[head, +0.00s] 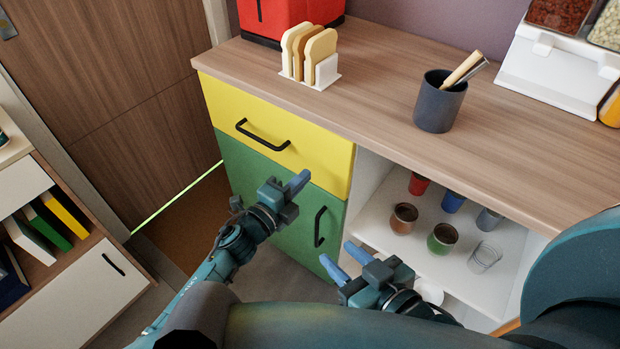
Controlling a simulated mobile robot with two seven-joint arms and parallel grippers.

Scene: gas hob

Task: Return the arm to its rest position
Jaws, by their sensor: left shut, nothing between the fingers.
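My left gripper (298,183) comes in from the left and is shut and empty. It appears in front of the green cabinet door, below the yellow drawer; the gap to them cannot be told. My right gripper (345,260) is lower, near the bottom middle, with its two blue fingers apart and nothing between them. It appears in front of the cabinet, near the lower end of the green door. My own body covers the bottom of the view.
The yellow drawer (315,152) and green door (262,178) are closed. An open shelf (378,215) holds several cups. The wooden counter (375,95) bears a toast rack (327,72), a dark utensil cup (438,108) and a red appliance (285,15). A low bookcase (70,295) stands left.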

